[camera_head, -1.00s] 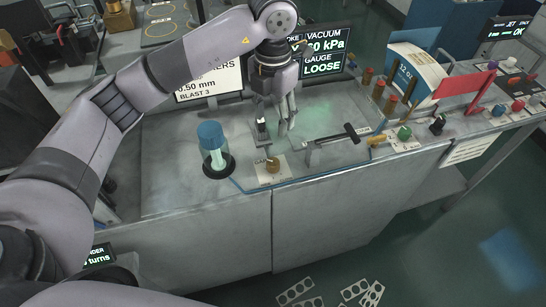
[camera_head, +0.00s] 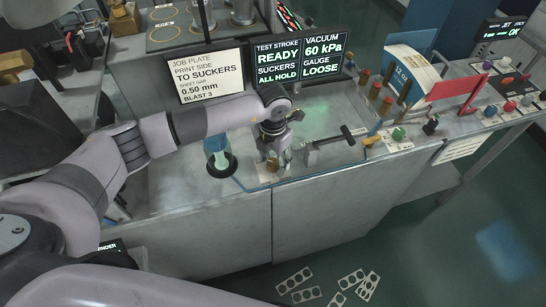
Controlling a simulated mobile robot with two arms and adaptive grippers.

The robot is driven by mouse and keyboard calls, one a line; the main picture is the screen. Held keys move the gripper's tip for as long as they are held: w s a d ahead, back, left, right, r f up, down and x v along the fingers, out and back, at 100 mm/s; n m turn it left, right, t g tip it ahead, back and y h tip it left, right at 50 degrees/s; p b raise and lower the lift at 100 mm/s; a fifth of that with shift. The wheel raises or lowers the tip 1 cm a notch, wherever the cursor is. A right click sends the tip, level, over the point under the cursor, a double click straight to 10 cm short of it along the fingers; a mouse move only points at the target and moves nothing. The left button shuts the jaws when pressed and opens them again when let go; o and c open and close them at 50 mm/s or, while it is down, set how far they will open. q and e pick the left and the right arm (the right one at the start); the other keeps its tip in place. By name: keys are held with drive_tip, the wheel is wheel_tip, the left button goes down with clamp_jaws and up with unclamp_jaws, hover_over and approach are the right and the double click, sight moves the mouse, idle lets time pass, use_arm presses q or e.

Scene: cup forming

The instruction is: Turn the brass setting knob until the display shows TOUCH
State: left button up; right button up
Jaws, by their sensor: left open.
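The brass setting knob (camera_head: 271,164) sits on a pale labelled plate (camera_head: 264,176) near the front edge of the grey machine top. My left gripper (camera_head: 275,160) is open and low over the knob, with its fingers pointing down; it partly hides the knob. I cannot tell whether the fingers touch it. The display (camera_head: 322,55) on the dark screen reads GAUGE LOOSE, with VACUUM 60 kPa above. My right gripper is out of view.
A black-handled lever (camera_head: 333,140) lies to the right. A job plate sign (camera_head: 208,80) stands behind. Coloured buttons and a red panel (camera_head: 456,88) are further right.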

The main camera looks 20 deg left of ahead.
use_arm(q)
drive_tip(key=shift+c, duration=0.5)
drive_tip(key=c, duration=1.1)
